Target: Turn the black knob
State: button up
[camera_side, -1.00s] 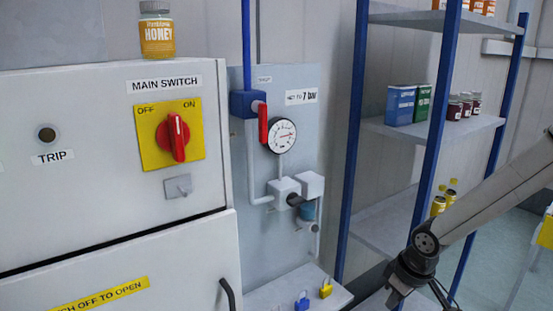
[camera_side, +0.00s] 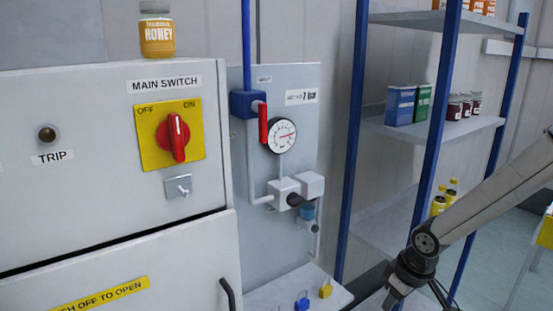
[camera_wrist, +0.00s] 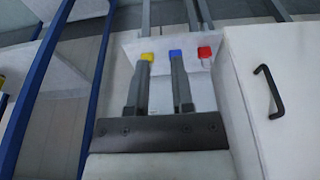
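The black knob (camera_side: 294,200) shows in the side view on the front of the white regulator (camera_side: 285,187), below the round gauge (camera_side: 282,135). The knob is small, and I cannot tell its turned position. My gripper (camera_wrist: 160,60) is open and empty in the wrist view, with a clear gap between its two fingers. It points toward a pale shelf with padlocks. In the side view only my arm and wrist show at the lower right, well apart from the knob; the fingertips are out of frame. The knob cannot be made out in the wrist view.
A yellow padlock (camera_wrist: 148,57), blue padlock (camera_wrist: 175,53) and red padlock (camera_wrist: 204,52) lie beyond my fingers. A cabinet with a red main switch (camera_side: 174,137) stands left of the gauge panel. A blue-posted rack (camera_side: 432,140) holding tins and jars stands right.

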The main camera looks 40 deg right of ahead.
jog(key=o, duration=0.7)
jog(key=shift+w+t, duration=0.3)
jog(key=shift+w, duration=0.25)
jog(key=shift+o, duration=0.7)
jog(key=w+r+t, duration=0.2)
jog(key=w+t, duration=0.4)
jog(key=w, duration=0.5)
jog(key=shift+w+a, duration=0.25)
jog(key=shift+w, duration=0.05)
jog(key=t, duration=0.9)
send_near(299, 203)
jog(key=shift+w+n, duration=0.4)
jog(key=shift+w, duration=0.65)
jog(key=shift+w, duration=0.1)
jog(key=shift+w, duration=3.8)
jog(key=c, duration=1.2)
